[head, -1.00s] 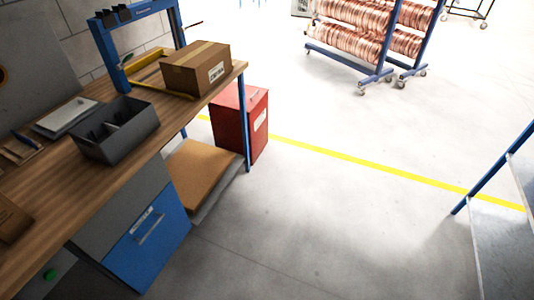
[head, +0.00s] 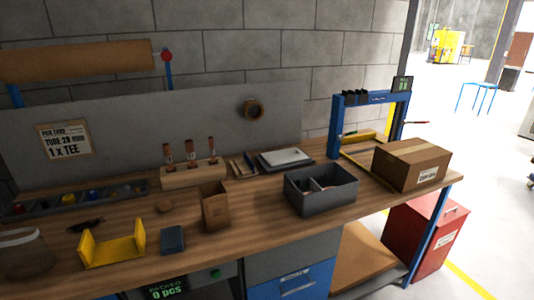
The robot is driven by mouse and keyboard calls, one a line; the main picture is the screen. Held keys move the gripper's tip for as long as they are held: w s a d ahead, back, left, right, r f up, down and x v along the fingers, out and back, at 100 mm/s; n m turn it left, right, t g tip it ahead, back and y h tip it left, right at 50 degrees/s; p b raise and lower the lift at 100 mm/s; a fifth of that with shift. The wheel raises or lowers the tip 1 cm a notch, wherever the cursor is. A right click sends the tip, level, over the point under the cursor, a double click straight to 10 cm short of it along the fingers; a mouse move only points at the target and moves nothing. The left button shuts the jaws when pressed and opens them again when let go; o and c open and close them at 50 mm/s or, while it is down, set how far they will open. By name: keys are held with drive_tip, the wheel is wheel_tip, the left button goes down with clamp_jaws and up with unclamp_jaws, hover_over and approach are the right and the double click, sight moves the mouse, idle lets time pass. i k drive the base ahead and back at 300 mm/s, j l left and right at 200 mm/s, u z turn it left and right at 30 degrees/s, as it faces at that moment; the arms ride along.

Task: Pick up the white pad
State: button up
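A flat white pad (head: 286,157) lies on a dark flat base towards the back of the wooden workbench (head: 262,222), near the grey back panel. It is behind the dark grey divided bin (head: 321,190) and left of the blue frame. Its top is in plain view; I cannot tell whether it is fixed to the base. My gripper is not in view.
A cardboard box (head: 411,165) and blue frame (head: 337,125) stand on the right. A wooden block with copper-tipped tools (head: 192,172), a brown open box (head: 215,207), a yellow cradle (head: 112,247) and a blue block (head: 172,239) occupy the left. A red cabinet (head: 415,240) stands below right.

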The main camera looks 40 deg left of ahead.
sight(293, 155)
drive_tip(key=u, duration=0.95)
